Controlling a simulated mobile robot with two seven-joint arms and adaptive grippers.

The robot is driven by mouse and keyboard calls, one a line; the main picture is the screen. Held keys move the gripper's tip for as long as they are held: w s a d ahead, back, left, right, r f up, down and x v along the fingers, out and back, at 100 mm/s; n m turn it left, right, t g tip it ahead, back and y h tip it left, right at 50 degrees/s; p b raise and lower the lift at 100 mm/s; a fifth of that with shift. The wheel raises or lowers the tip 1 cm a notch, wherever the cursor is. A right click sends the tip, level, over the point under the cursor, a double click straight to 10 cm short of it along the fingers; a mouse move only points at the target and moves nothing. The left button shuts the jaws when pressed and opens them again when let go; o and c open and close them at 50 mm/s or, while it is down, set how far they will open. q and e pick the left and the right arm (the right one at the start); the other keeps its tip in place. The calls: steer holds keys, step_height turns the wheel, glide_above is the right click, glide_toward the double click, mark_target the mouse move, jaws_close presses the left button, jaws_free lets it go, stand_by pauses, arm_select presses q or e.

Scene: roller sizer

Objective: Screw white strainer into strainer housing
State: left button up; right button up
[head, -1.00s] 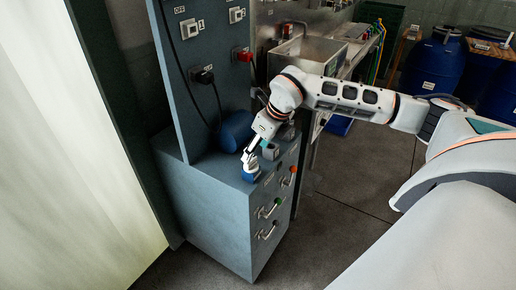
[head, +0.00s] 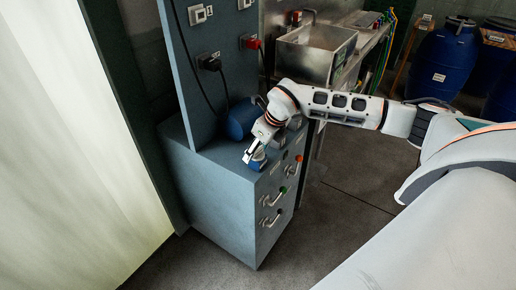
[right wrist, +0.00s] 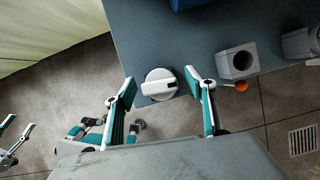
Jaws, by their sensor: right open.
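The white strainer (right wrist: 158,86), a round cap with a raised bar across its top, sits at the corner of the blue-grey cabinet top (right wrist: 190,30). A blue part shows at that corner in the head view (head: 258,165); I cannot tell whether it is the strainer housing. My right gripper (head: 252,158) is over this corner. In the right wrist view its teal-lined fingers (right wrist: 160,78) stand open on either side of the strainer, with visible gaps. The strainer's underside and thread are hidden. Teal and white gripper parts (right wrist: 12,140) at the left edge may be my left gripper.
A grey block with a round hole (right wrist: 237,62) and another grey fitting (right wrist: 302,43) stand right of the strainer. A blue cylinder (head: 240,118) lies behind on the cabinet. Handles (head: 272,198) stick out of the cabinet front. A steel sink (head: 315,52) stands behind.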

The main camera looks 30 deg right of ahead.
steer(key=c, duration=1.4)
steer(key=m+h, duration=0.1)
steer(key=m, duration=0.2)
steer(key=shift+a+r+p, duration=0.1)
steer(key=shift+p, duration=0.3)
steer(key=shift+m, duration=0.4)
jaws_close()
steer(key=shift+m+h, duration=0.5)
steer(key=shift+m, duration=0.4)
steer(key=shift+s, duration=0.1)
